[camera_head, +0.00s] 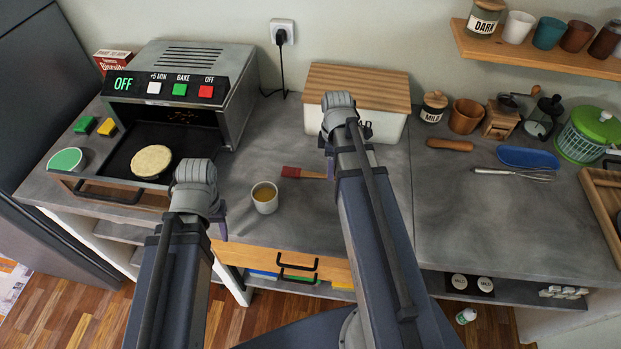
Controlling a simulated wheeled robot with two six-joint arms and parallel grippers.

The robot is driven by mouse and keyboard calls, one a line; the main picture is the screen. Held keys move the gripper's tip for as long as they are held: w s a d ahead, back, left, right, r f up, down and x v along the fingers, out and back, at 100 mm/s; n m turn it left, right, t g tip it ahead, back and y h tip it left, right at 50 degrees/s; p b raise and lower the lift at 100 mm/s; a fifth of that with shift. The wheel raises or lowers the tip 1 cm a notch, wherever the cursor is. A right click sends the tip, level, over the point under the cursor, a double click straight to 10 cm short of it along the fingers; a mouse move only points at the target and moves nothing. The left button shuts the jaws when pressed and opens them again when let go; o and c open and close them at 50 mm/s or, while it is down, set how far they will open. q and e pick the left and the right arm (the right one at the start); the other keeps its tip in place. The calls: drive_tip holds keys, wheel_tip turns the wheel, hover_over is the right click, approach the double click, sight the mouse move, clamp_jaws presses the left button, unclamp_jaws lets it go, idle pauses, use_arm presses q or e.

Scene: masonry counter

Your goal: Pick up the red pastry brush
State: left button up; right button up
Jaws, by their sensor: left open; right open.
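The red pastry brush (302,173) lies flat on the grey counter, right of a small white cup (264,198) with yellow-brown contents. Its wide red end points left, and its thin end runs right to my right arm, which may hide part of it. My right gripper (330,164) is just above or beside that thin end, mostly hidden by my wrist; I cannot tell if it touches. My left gripper (220,225) is near the counter's front, left of the cup and away from the brush. Both are open, and I see nothing held.
An oven (195,75) with its door down holds a round pale flatbread (151,162) at the left. A white bread box (310,121) with a wooden lid stands behind the brush. A whisk (515,173), blue dish (527,158) and rolling pin (449,144) lie right. Counter between cup and oven is clear.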

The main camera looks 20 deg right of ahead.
use_arm(q)
drive_tip(key=shift+f+b, duration=0.9)
drive_tip(key=shift+f, duration=0.5)
use_arm(e)
drive_tip(key=shift+f, duration=1.4)
use_arm(q)
drive_tip(key=shift+f, duration=0.15)
use_arm(e)
drive_tip(key=shift+f, duration=0.2)
drive_tip(key=shift+c, duration=0.3)
clamp_jaws()
